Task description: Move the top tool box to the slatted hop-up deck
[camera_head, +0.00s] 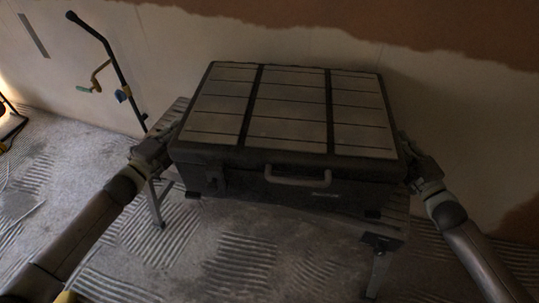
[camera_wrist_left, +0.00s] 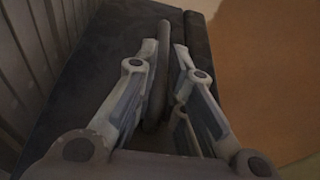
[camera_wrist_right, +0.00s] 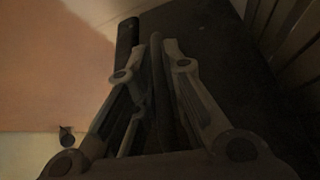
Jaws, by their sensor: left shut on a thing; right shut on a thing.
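A large dark tool box (camera_head: 290,155) with pale panels on its lid and a grey front handle fills the middle of the head view. It is over a slatted deck (camera_head: 395,213) on metal legs; I cannot tell whether it touches the deck. My left gripper (camera_head: 165,140) is at the box's left side. In the left wrist view its fingers (camera_wrist_left: 160,60) are shut on a side handle (camera_wrist_left: 160,85). My right gripper (camera_head: 408,158) is at the right side. In the right wrist view its fingers (camera_wrist_right: 153,60) are shut on the other side handle (camera_wrist_right: 157,85). No second tool box shows.
A pale wall with brown plaster (camera_head: 440,22) stands close behind. The floor (camera_head: 230,262) has ridged grey marks and looks clear in front. A yellow-and-black object (camera_head: 10,125) is at the far left edge.

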